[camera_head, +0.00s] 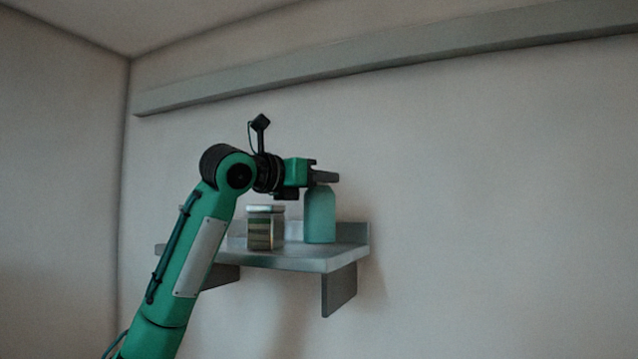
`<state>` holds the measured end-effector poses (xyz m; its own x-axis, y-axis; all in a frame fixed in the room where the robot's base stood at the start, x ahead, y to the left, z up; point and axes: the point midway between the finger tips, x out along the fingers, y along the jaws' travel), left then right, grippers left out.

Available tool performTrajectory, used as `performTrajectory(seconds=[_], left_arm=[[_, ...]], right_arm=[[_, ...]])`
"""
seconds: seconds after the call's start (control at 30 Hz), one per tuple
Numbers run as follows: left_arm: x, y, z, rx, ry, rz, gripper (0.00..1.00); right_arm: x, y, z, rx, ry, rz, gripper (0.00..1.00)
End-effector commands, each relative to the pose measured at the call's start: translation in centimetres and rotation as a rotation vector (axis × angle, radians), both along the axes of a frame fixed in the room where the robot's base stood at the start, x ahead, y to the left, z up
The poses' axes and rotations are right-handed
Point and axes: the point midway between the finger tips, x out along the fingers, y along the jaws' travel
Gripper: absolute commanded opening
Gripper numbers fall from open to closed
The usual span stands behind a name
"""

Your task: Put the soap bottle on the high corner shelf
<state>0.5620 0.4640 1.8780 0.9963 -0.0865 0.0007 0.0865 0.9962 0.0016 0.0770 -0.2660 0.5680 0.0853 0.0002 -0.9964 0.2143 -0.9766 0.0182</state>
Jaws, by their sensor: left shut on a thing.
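The soap bottle (319,215) is teal and upright over the right part of the grey corner shelf (300,260). Its base appears to touch the shelf top. My left gripper (322,178) reaches in from the left at the bottle's top and is shut on it. The bottle's neck and cap are hidden by the gripper. My right gripper is not in view.
A jar (265,228) with a pale lid and striped side stands on the shelf, left of the bottle. A low upright lip runs along the shelf's back. A long grey rail (390,52) crosses the wall above. The wall right of the shelf is bare.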

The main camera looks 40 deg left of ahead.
Motion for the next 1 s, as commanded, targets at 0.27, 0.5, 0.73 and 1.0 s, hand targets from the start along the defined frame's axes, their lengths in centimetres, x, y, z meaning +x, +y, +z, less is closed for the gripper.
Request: performTrajectory(seconds=[0.27, 0.5, 0.73, 1.0], left_arm=[[-0.1, -0.1, -1.2, 0.000, -0.001, -0.002, 0.00], [-0.1, -0.1, -1.4, 0.001, 0.000, -0.001, 0.00], [0.0, -0.1, -1.4, 0.000, 0.001, -0.001, 0.51], [0.0, -0.1, -1.1, 0.000, 0.000, -0.002, 0.51]], right_arm=[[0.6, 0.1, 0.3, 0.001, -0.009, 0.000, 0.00], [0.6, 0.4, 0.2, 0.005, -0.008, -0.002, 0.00], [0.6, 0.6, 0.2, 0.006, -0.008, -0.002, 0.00], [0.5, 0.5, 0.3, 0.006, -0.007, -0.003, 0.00]])
